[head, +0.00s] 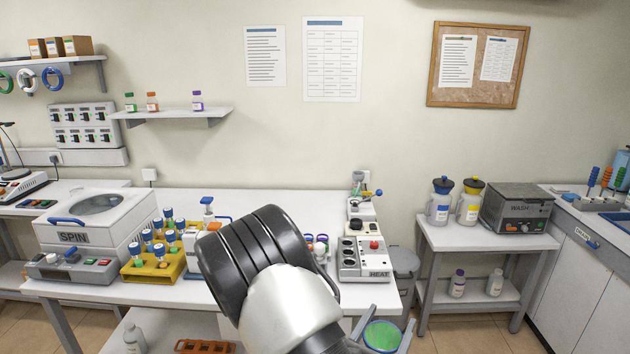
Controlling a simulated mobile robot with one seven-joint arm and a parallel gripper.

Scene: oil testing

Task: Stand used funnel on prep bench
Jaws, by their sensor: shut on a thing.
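No funnel can be made out in the head view. My arm's dark and white links fill the lower middle of the picture and cover part of the white bench (120,292). I cannot tell from a label whether this bench is the prep bench. Its visible top holds a SPIN machine (75,236) at the left, a yellow rack (140,270) of blue-capped tubes, and a HEAT unit (362,262) at the right end.
A smaller table (485,240) at the right carries a WASH unit (515,207) and two capped bottles. A round green-topped item (382,335) is low at the bottom. A wall shelf (180,112) holds small bottles.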

